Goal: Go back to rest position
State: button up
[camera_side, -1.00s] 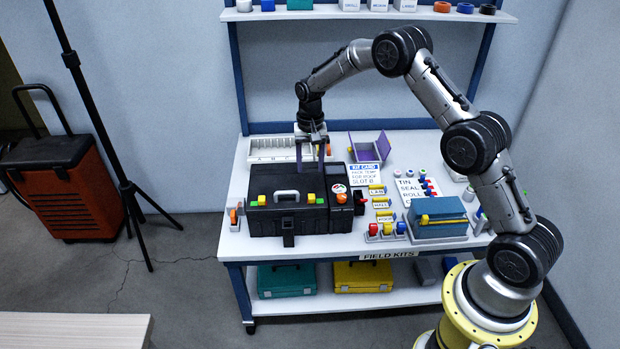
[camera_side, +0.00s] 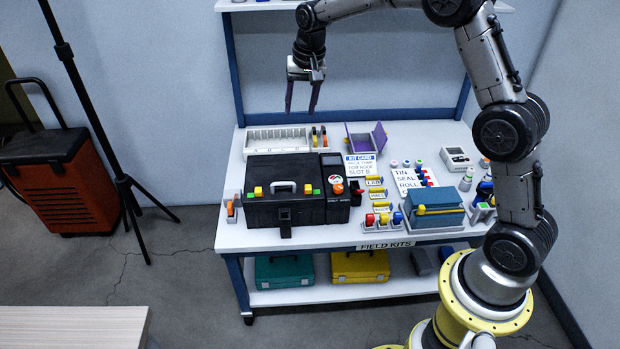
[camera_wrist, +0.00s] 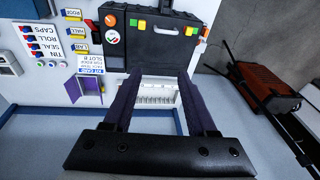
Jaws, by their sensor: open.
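My gripper (camera_side: 301,108) is open and empty. It hangs high above the back of the workbench, with its two dark purple fingers pointing down and apart. In the wrist view its fingers (camera_wrist: 165,85) spread on both sides of a white slotted rack, with nothing between them. The workbench (camera_side: 400,236) is white-topped with blue legs. The black case (camera_side: 262,212) sits on it, shut, with a white handle and colored buttons.
The white slotted rack (camera_side: 277,133) lies behind the case. A purple open box (camera_side: 362,142), kit card (camera_side: 362,167), label sheet (camera_side: 408,180) and blue toolbox (camera_side: 434,215) stand to the right. An upper shelf (camera_side: 262,5) runs behind my arm. A tripod (camera_side: 90,100) stands left. Air around my gripper is clear.

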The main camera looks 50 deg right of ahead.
jog(key=s+a+r+n+t, duration=0.1)
jog(key=s+a+r+t, duration=0.15)
jog(key=s+r, duration=0.55)
jog(key=s+a+r+n+t, duration=0.1)
jog(key=s+a+r+n, duration=0.15)
jog(key=s+r, duration=0.55)
jog(key=s+a+f+n, duration=0.1)
jog(key=s+f, duration=0.3)
jog(key=s, duration=0.6)
jog(key=s+a+f+n, duration=0.1)
jog(key=s+f+n, duration=0.3)
jog(key=s, duration=0.6)
jog(key=shift+a+f, duration=0.2)
jog(key=shift+f, duration=0.35)
